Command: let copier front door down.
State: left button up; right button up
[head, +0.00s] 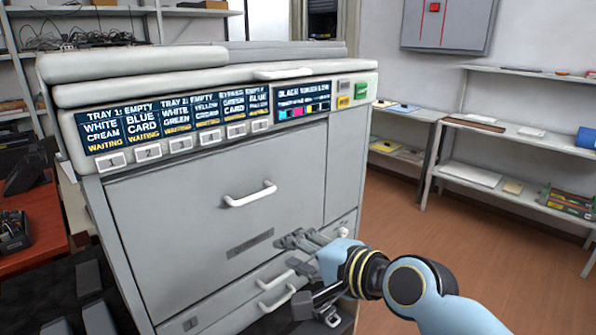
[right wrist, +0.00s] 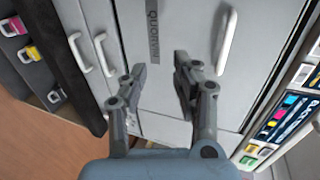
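The copier front door (head: 180,220) is the large grey panel below the copier's control strip. It stands upright and shut, flush with the body. Its white bar handle (head: 250,194) is at mid-panel in the head view and also shows in the right wrist view (right wrist: 227,42). My right gripper (head: 287,254) is in front of the door's lower right, below and right of the handle, apart from it. In the right wrist view its fingers (right wrist: 161,76) are spread with nothing between them, beside the handle and below the dark name label (right wrist: 152,28). My left gripper is out of view.
Drawers with white handles (head: 277,281) lie below the door. Dark blocks (head: 88,279) stand on the floor at lower left. A red-topped table (head: 38,222) is at left. Shelves (head: 505,130) stand at right, with open brown floor (head: 440,245) before them.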

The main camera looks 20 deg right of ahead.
pick_arm(q)
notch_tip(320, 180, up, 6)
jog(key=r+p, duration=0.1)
jog(key=p, duration=0.3)
pick_arm(e)
send_near(258, 197)
jog(key=shift+t, duration=0.3)
jog(key=b+x, duration=0.2)
jog(key=x, duration=0.2)
jog(key=b+x, duration=0.2)
jog(key=x, duration=0.3)
jog(key=shift+f, duration=0.25)
jog(key=shift+w+a+f+b, duration=0.1)
jog(key=shift+w+b, duration=0.1)
jog(key=shift+w, duration=0.1)
jog(key=shift+w+a+f+b, duration=0.1)
jog(key=shift+w+a+b, duration=0.05)
jog(key=shift+w, duration=0.15)
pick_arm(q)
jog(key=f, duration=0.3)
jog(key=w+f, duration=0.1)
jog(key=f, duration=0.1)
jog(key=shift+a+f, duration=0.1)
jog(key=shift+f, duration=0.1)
pick_arm(e)
grip_shut()
